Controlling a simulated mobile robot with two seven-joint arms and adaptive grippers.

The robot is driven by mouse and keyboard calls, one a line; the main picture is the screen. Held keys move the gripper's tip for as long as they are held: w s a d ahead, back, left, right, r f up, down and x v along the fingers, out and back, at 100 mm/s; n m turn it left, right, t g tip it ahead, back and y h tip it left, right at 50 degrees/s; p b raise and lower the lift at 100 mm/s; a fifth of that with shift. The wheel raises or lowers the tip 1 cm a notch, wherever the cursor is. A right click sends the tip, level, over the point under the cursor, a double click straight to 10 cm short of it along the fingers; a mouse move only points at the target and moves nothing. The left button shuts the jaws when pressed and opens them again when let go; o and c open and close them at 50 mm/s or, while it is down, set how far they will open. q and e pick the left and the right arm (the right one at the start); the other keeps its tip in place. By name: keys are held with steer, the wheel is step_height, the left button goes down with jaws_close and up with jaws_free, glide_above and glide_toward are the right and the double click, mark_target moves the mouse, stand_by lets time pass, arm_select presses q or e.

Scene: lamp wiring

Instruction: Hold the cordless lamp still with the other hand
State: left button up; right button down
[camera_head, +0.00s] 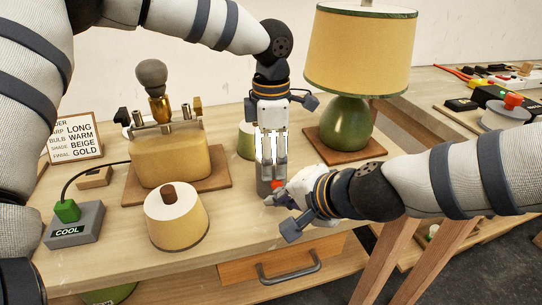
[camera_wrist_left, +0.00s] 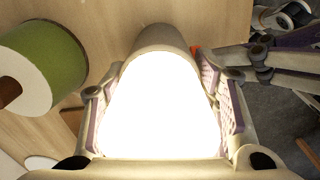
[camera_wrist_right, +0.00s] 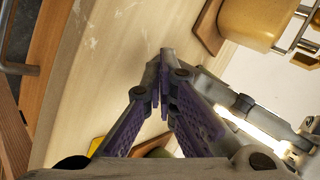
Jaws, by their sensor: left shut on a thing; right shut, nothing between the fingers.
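The cordless lamp shows as a glowing white body (camera_head: 264,146) with a grey end (camera_head: 263,187) near the table's front edge. It fills the middle of the left wrist view (camera_wrist_left: 160,110). My left gripper (camera_head: 272,172) comes down from above and is shut around the lamp, one finger on each side. A red part (camera_head: 278,185) shows beside the lamp's grey end. My right gripper (camera_head: 270,200) is shut and empty, its tips close to that red part. Its closed fingers show in the right wrist view (camera_wrist_right: 161,85). I cannot tell whether they touch the lamp.
A green lamp (camera_head: 348,122) with a beige shade stands behind on the right. A beige lamp body (camera_head: 170,158) stands on a wooden board at left. A beige shade (camera_head: 177,218), a grey COOL box (camera_head: 73,226) and a sign (camera_head: 77,138) are nearby. A drawer (camera_head: 285,262) is below.

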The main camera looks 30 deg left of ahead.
steer(key=shift+w+a, duration=0.3)
steer(key=shift+a, duration=0.05)
steer(key=shift+s+d, duration=0.25)
steer(key=shift+d, duration=0.15)
steer(key=s+d, duration=0.4)
steer(key=shift+d, duration=0.3)
stand_by(0.4)
